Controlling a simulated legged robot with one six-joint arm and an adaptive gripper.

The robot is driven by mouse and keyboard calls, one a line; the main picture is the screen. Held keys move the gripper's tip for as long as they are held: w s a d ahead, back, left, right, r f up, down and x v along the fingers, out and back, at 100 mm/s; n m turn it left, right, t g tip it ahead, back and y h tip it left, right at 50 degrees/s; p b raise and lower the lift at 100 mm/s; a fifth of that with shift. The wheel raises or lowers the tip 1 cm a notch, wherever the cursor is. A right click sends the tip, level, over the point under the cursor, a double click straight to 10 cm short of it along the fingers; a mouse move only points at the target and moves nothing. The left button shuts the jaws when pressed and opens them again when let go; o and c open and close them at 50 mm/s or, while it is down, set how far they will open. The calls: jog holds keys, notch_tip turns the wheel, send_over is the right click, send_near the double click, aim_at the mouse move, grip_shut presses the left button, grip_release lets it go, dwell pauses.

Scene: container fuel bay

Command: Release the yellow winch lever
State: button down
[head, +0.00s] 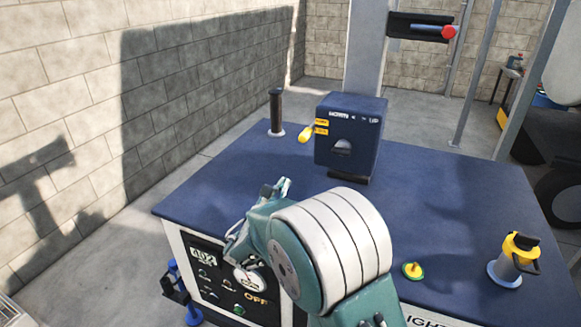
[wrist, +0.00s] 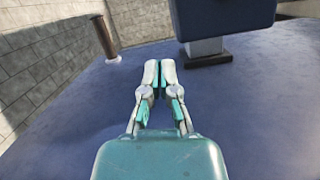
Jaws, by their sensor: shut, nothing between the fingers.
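The yellow winch lever (head: 306,133) sticks out from the left side of the blue winch box (head: 347,138), which has "DOWN" and "UP" marked on its upper front. In the wrist view the box's lower part (wrist: 222,14) is at the top right, and the lever does not show. My gripper (head: 282,187) is over the near left part of the blue bench top, on the near side of the lever and apart from it. In the wrist view my gripper (wrist: 160,66) has its fingers together with nothing between them.
A black upright handle (head: 276,110) stands left of the box; it also shows in the wrist view (wrist: 104,36). A yellow-topped fitting (head: 516,258) and a green-yellow knob (head: 413,270) are at the right and front. A red-tipped lever (head: 448,32) is on the post behind. The bench top's middle (head: 430,200) is clear.

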aim_at(311, 128)
jog(key=w+d+r, duration=0.4)
jog(key=w+r, duration=0.2)
jog(key=w, duration=0.1)
jog(key=shift+w+d, duration=0.15)
jog(key=shift+w, duration=0.2)
jog(key=shift+r, duration=0.15)
jog(key=shift+s+r+g, duration=0.1)
jog(key=shift+r+g, duration=0.2)
